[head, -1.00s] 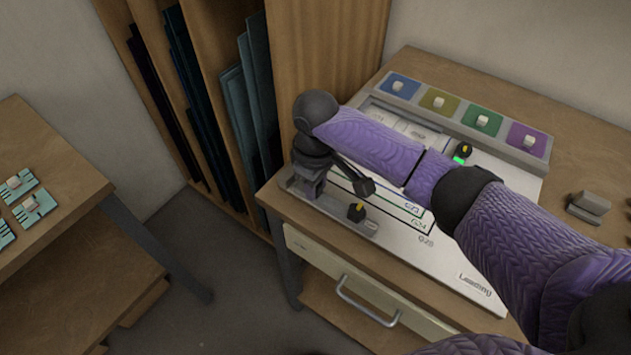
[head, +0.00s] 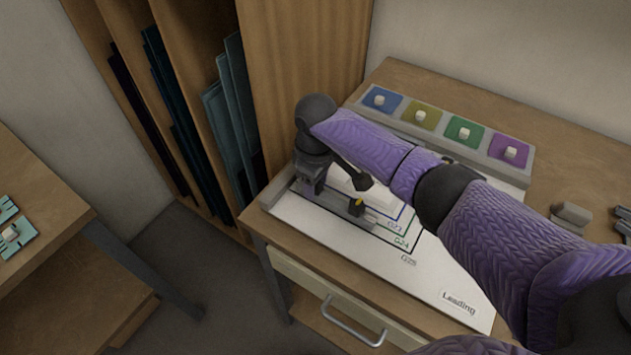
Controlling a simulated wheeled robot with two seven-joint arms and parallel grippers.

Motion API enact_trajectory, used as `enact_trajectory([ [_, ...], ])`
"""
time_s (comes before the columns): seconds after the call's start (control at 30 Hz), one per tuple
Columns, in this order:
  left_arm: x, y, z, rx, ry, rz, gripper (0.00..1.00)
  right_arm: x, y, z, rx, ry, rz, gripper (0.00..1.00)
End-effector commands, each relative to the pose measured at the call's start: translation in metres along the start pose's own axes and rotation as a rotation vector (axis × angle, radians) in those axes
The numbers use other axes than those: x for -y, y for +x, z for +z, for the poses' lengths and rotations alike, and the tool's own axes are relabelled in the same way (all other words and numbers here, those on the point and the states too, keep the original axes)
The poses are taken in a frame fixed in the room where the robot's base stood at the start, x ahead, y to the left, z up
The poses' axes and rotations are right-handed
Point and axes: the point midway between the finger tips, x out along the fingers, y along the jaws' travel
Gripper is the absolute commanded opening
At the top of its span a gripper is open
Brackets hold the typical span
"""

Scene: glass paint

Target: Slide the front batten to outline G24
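The front batten (head: 378,219) is a grey bar with a black knob that has a yellow mark. It lies across the nested outlines on the white board (head: 430,282). My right gripper (head: 312,184) points down at the batten's far left part. Its fingertips are hidden or too small to show whether they are shut on the bar. My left gripper is not in view.
A grey strip with blue, olive, green (head: 464,132) and purple pads, each with a pale knob, runs along the back. A grey block (head: 571,214) lies at right. A rack of dark sheets (head: 180,120) stands left. My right arm hides the board's middle.

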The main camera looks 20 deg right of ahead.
Motion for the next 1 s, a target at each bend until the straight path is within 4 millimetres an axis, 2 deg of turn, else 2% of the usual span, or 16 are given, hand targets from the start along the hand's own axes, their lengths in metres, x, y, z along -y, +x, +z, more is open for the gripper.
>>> enact_trajectory([
  [0.03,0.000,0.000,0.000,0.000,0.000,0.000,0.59,0.000,0.000,0.000,0.001,0.000,0.000,0.62],
  [0.07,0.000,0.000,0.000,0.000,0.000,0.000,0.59,0.000,0.000,0.000,0.001,0.000,0.000,0.68],
  [0.37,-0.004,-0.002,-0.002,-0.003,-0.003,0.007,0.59,0.000,-0.003,0.001,0.002,0.001,0.000,0.68],
  [0.7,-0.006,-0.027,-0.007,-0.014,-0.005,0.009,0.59,0.000,-0.082,0.000,0.000,0.000,0.000,0.68],
  [0.83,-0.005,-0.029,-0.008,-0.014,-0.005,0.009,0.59,0.000,-0.097,0.000,0.001,0.000,0.001,0.68],
  [1.0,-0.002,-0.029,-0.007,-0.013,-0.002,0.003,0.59,0.000,-0.099,0.000,0.003,0.000,-0.001,0.68],
])
